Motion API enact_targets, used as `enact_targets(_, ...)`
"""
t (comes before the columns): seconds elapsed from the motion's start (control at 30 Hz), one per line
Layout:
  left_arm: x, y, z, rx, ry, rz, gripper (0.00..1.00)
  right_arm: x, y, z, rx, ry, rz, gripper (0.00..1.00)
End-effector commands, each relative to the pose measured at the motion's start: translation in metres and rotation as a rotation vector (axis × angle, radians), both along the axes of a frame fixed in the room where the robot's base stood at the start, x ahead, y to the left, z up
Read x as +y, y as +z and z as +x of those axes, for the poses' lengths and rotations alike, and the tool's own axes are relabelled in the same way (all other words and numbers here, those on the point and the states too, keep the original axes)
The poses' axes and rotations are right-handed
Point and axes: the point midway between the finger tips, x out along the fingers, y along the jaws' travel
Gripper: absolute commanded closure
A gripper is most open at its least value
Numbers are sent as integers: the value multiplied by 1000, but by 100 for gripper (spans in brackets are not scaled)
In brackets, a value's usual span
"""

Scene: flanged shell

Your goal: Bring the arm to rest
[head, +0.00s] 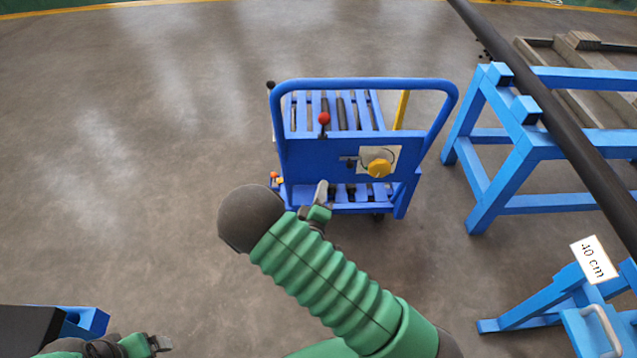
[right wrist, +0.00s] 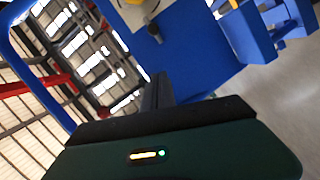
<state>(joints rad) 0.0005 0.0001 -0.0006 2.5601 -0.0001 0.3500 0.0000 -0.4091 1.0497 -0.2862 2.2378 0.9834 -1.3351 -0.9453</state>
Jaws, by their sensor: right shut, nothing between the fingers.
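My right arm, a green ribbed sleeve with a dark rounded joint, reaches up from the bottom of the head view. My right gripper (head: 321,192) shows just past the sleeve, in front of the lower part of the blue cart (head: 310,157). It is shut and empty; whether it touches the cart I cannot tell. In the right wrist view the dark fingers (right wrist: 158,90) are together, with a blue panel (right wrist: 200,50) behind them. My left gripper (head: 158,344) is at the bottom left of the head view, small, its jaws unclear.
The cart has a tube handle, a red-knobbed lever (head: 324,119) and a yellow knob (head: 379,168). Blue trestles (head: 500,150) carry a long dark pipe (head: 570,130) on the right. A "40 cm" sign (head: 594,260) stands lower right. The grey floor at left is clear.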

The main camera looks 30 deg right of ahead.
Motion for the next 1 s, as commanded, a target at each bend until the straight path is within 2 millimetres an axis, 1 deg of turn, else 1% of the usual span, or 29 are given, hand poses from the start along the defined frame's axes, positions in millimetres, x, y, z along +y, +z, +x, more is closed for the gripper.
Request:
enact_targets(0.17, 0, 0, 0, 0, -1, 0, 14, 0, 0, 0, 0, -1, 5, 100)
enact_targets(0.27, 0, 0, 0, 0, -1, 0, 14, 6, -5, 4, 8, 3, 117, 100)
enact_targets(0.37, 0, 0, 0, 0, -1, 0, 14, 29, -19, 9, 43, 17, 426, 100)
enact_targets(0.4, 0, 0, 0, 0, -1, 0, 14, 47, -22, 9, 71, 25, 582, 100)
enact_targets(0.47, 0, 0, 0, 0, -1, 0, 14, 76, -23, 1, 131, 33, 801, 100)
enact_targets(0.5, 0, 0, 0, 0, -1, 0, 14, 94, -20, -9, 181, 32, 918, 100)
enact_targets(0.57, 0, 0, 0, 0, -1, 0, 14, 116, -13, -27, 254, 25, 1051, 100)
enact_targets(0.6, 0, 0, 0, 0, -1, 0, 14, 127, -8, -41, 305, 14, 1116, 100)
enact_targets(0.67, 0, 0, 0, 0, -1, 0, 14, 138, 2, -63, 377, -9, 1186, 100)
enact_targets(0.7, 0, 0, 0, 0, -1, 0, 14, 144, 8, -79, 423, -29, 1219, 100)
enact_targets(0.77, 0, 0, 0, 0, -1, 0, 14, 147, 16, -103, 489, -67, 1248, 100)
enact_targets(0.8, 0, 0, 0, 0, -1, 0, 14, 147, 22, -120, 528, -95, 1257, 100)
enact_targets(0.87, 0, 0, 0, 0, -1, 0, 14, 143, 31, -146, 582, -148, 1257, 100)
enact_targets(0.9, 0, 0, 0, 0, -1, 0, 14, 139, 37, -163, 613, -187, 1248, 100)
enact_targets(0.93, 0, 17, 0, 1, -1, 0, 14, 138, 54, -167, 623, -198, 1245, 100)
enact_targets(1.0, 0, 47, 0, 0, -1, 0, 14, 139, 81, -165, 626, -197, 1246, 100)
